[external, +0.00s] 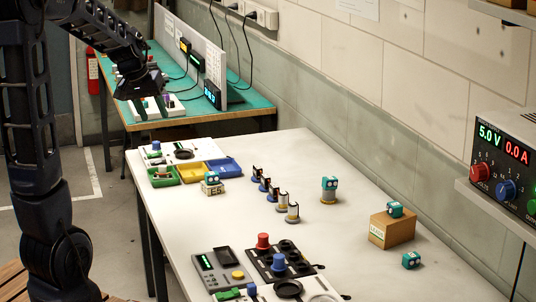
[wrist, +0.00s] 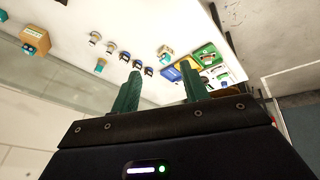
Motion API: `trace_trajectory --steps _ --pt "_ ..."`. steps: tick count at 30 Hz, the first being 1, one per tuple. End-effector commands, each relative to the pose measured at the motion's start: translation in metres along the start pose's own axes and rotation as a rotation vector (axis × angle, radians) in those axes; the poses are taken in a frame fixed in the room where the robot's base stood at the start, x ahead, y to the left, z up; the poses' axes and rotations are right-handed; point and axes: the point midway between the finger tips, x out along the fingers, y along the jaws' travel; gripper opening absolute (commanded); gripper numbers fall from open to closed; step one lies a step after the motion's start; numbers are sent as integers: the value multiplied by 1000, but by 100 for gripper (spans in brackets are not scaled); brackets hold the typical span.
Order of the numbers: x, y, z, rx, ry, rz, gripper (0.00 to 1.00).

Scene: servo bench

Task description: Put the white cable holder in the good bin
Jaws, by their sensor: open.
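Several small upright pieces on round bases stand in a diagonal row mid-table. The two nearest, pale ones (external: 293,213) (external: 282,202) look most like a white cable holder; I cannot tell which is meant. They also show in the wrist view (wrist: 95,38). At the table's far left are a green bin (external: 163,178), a yellow bin (external: 194,173) and a blue bin (external: 226,168); no label reading "good" is legible. My gripper (wrist: 162,88) is open and empty, its green fingers apart. In the external view it hangs high at the upper left, away from the row.
A teal-headed piece (external: 329,189) stands right of the row. A cardboard box (external: 391,229) carries another, with a third (external: 411,260) beside it. A button panel (external: 281,260) lies at the front. A power supply (external: 508,165) sits on the right shelf. The table's middle is mostly clear.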

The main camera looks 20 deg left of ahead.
Motion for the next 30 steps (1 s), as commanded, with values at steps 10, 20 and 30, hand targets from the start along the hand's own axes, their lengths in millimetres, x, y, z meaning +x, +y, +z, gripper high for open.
trace_trajectory --steps 10,20,30 --pt "-68 26 94 99 4 7 45" --pt "-106 33 188 190 17 -48 45" --pt "-117 29 245 238 29 -111 45"
